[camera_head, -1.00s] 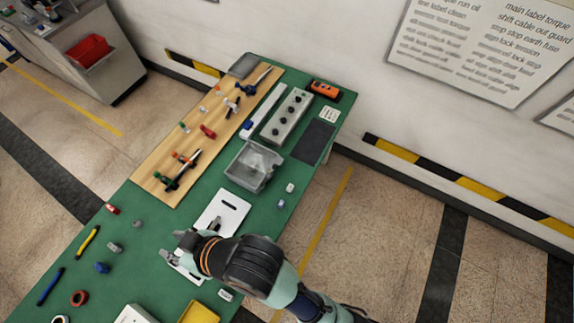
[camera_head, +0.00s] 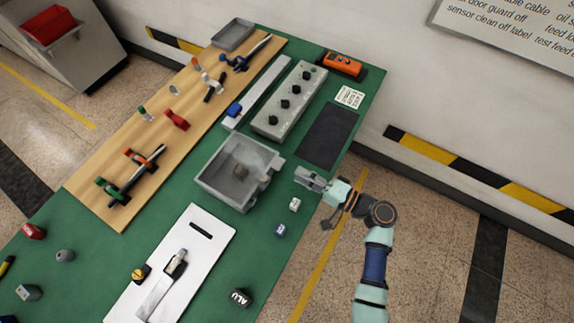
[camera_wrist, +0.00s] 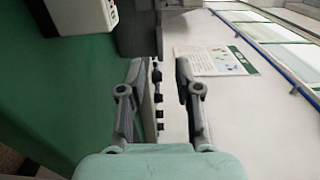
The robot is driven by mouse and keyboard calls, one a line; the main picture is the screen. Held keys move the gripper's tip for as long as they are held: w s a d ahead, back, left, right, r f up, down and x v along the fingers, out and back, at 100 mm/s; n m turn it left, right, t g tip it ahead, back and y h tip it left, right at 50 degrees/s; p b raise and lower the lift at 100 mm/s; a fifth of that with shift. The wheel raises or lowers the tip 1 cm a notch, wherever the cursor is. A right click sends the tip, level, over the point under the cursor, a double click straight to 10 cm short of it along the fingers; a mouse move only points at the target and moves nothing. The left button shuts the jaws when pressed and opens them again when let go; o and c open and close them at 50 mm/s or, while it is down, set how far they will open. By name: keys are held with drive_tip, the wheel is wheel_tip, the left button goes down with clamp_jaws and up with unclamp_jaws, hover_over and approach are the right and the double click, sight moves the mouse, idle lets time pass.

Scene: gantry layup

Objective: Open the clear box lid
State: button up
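The clear box (camera_head: 213,181) is a grey, see-through box on the green table. A small grey object (camera_head: 241,172) shows inside or through it. I cannot tell its lid apart from its walls, or whether the lid is fully shut. My gripper (camera_head: 299,175) is just right of the box's right edge, low near the table's right edge, and appears apart from the box. In the wrist view my gripper (camera_wrist: 160,70) has its two fingers spread with nothing held between them.
A knob panel (camera_head: 285,112) and a dark mat (camera_head: 327,136) lie behind the box. A white plate (camera_head: 208,262) with a latch lies in front. Small cubes (camera_head: 294,204) (camera_head: 280,230) sit near my gripper. A wooden board (camera_head: 105,190) is at left.

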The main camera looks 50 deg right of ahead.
drive_tip(key=w, duration=0.3)
drive_tip(key=w+a+b, duration=0.1)
drive_tip(key=w, duration=0.2)
drive_tip(key=shift+w+a, duration=0.1)
drive_tip(key=shift+w, duration=0.05)
drive_tip(key=shift+c, duration=0.3)
clamp_jaws()
